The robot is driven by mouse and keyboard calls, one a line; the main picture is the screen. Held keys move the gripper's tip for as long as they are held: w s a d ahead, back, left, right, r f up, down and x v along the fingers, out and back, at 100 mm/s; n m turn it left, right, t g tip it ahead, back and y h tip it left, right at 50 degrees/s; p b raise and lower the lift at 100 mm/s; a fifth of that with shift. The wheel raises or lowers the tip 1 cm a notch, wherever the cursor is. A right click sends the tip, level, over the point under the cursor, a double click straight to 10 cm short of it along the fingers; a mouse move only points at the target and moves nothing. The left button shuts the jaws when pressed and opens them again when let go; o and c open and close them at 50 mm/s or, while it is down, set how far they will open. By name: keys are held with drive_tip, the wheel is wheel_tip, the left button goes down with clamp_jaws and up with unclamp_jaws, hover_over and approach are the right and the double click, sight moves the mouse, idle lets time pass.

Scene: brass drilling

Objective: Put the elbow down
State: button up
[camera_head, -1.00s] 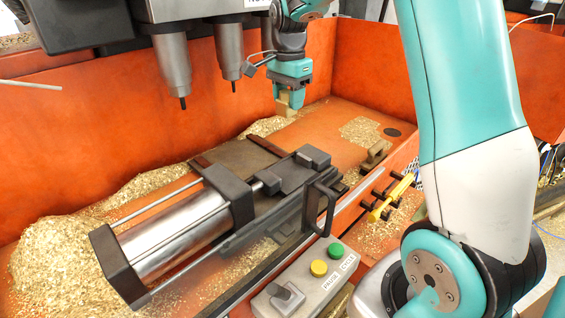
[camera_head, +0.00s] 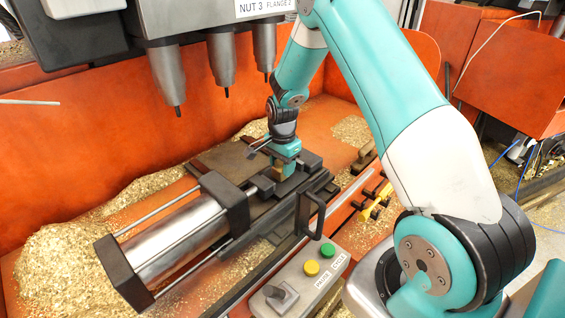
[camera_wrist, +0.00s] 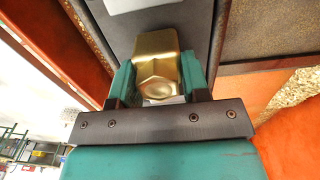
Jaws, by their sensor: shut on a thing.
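The elbow is a brass block with a hex-shaped end (camera_wrist: 158,65), seen close up in the wrist view. My gripper (camera_wrist: 158,85) has its two teal fingers on either side of it and is shut on it. In the head view my gripper (camera_head: 284,165) points down over the clamp of the vise (camera_head: 262,190), with a small part of the brass elbow (camera_head: 283,177) showing below the fingers. I cannot tell whether the elbow touches the clamp surface.
A large steel cylinder (camera_head: 180,245) lies to the left of the clamp. Drill spindles (camera_head: 222,62) hang above. A black handle (camera_head: 308,215) and a control box (camera_head: 312,272) with green and yellow buttons stand in front. Brass chips (camera_head: 55,250) lie in heaps on the orange bed.

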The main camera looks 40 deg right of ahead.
drive_tip(key=shift+f, duration=0.15)
drive_tip(key=shift+f, duration=0.2)
drive_tip(key=o, duration=1.2)
drive_tip(key=shift+r, duration=0.1)
